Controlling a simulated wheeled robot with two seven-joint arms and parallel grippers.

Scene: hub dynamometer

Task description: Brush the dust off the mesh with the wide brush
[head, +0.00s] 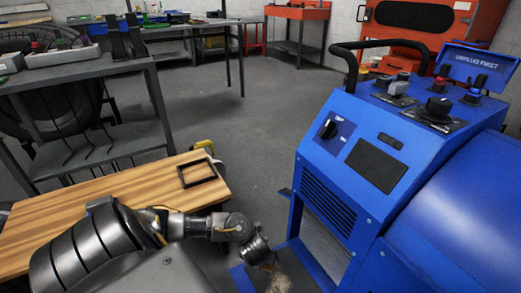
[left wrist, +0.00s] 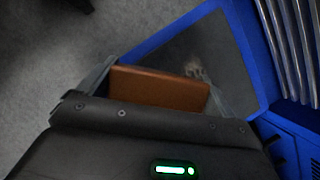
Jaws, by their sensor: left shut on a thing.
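My left gripper (head: 266,262) is low in front of the blue machine (head: 390,190). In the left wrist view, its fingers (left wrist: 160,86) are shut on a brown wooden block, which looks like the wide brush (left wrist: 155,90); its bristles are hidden. Beyond it lies a grey panel in a blue frame, probably the mesh (left wrist: 223,60). A pale tan patch, likely dust (left wrist: 195,70), is on it beside the brush. The patch also shows in the head view (head: 279,283), at the bottom edge. I cannot tell whether the brush touches the panel. My right gripper is out of view.
A wooden table (head: 60,225) at lower left carries an empty black frame (head: 197,173). The blue machine stands close on the right, with louvres (head: 328,207) and a control panel on it. Shelving (head: 90,110) stands at left. The grey floor (head: 240,120) between is mostly clear.

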